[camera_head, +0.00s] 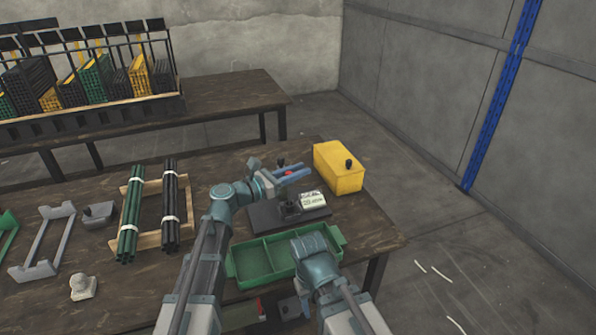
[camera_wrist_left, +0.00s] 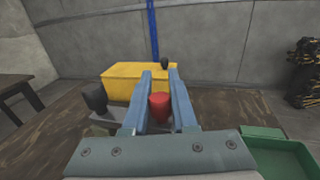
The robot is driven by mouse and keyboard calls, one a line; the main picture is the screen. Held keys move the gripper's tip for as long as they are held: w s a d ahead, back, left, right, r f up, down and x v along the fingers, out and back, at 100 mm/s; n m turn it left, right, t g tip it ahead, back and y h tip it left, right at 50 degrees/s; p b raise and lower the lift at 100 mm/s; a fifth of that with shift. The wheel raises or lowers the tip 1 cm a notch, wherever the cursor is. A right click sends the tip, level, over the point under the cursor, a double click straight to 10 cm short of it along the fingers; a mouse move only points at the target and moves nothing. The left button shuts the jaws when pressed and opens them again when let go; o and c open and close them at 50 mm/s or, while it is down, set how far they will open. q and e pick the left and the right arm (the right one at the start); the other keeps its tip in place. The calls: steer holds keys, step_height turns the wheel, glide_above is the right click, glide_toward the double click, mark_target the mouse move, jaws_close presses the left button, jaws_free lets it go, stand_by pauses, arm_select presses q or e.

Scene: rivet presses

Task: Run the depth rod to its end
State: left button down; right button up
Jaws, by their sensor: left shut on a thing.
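My left gripper (camera_head: 293,174) is over the small dark press (camera_head: 262,217), its blue fingers pointing right. In the left wrist view its fingers (camera_wrist_left: 160,98) are on either side of a red knob (camera_wrist_left: 160,108), shut on it. A black knob (camera_wrist_left: 95,97) stands to the left of the fingers in the wrist view. The depth rod itself cannot be made out; the fingers and wrist hide much of the press. My right arm is bent at the lower middle, its fingers out of sight.
A yellow box (camera_head: 338,180) with a black knob stands just beyond the press. A green divided tray (camera_head: 240,265) lies in front. Green rods (camera_head: 130,215) and black rods (camera_head: 171,205) lie in a wooden rack to the left. Bare tabletop (camera_head: 365,225) shows at the right.

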stand_by(0.5)
arm_select(q)
step_height(320, 180, up, 3)
steer(key=p, duration=0.2)
steer(key=shift+f+p, duration=0.2)
steer(key=shift+p, duration=0.1)
steer(key=c, duration=0.7)
jaws_free()
steer(key=shift+s+a, duration=0.1)
steer(key=v, duration=1.3)
steer(key=shift+a, duration=0.25)
